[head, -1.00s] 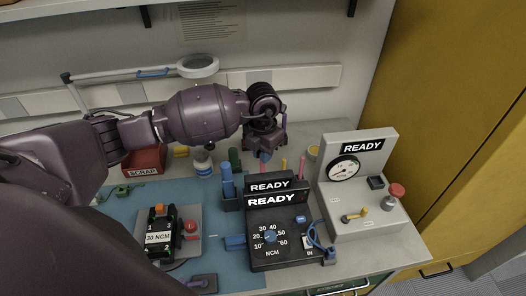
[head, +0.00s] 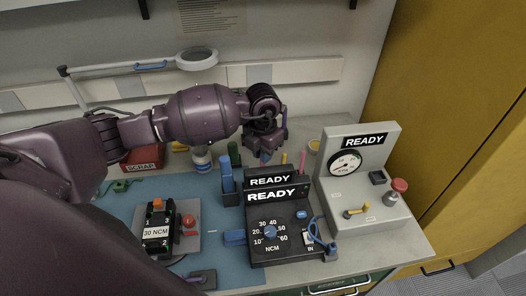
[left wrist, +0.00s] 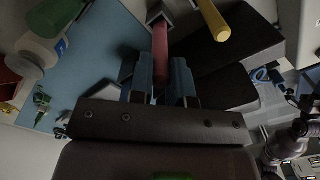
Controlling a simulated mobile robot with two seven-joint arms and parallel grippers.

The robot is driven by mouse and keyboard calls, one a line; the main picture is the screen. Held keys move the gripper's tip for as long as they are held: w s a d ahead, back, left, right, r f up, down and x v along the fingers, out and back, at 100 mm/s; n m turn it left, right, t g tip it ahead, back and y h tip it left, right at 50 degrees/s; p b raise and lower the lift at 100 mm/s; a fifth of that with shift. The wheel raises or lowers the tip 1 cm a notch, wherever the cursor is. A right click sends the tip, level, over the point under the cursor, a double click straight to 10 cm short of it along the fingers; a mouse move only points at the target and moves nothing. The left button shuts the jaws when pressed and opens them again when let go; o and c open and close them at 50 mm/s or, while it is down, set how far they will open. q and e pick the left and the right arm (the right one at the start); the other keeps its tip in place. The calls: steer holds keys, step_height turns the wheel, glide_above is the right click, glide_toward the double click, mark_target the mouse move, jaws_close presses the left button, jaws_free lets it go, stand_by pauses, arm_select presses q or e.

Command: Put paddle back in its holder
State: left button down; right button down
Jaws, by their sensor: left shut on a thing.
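My left gripper (left wrist: 157,82) is shut on a red handle (left wrist: 161,50), which I take to be the paddle. The handle stands out between the two blue-grey fingers. Its far end is close to a small dark square-edged holder (left wrist: 159,14); I cannot tell whether it is inside. In the head view my left gripper (head: 265,155) points down behind the black READY units, and its fingertips and the paddle are mostly hidden. A yellow handle (left wrist: 213,20) stands beside the red one, to its right. My right gripper is not in view.
Black READY units (head: 275,220) stand in front of the gripper. A grey gauge station (head: 370,190) with a red knob is to the right. A white bottle (head: 202,160), red scrap bin (head: 141,159) and blue mat (head: 205,205) are to the left.

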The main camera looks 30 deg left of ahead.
arm_select(q)
steer(key=shift+f+b, duration=0.35)
steer(key=shift+f, duration=0.25)
steer(key=c, duration=1)
jaws_free()
step_height(320, 180, up, 11)
steer(key=shift+f, duration=0.1)
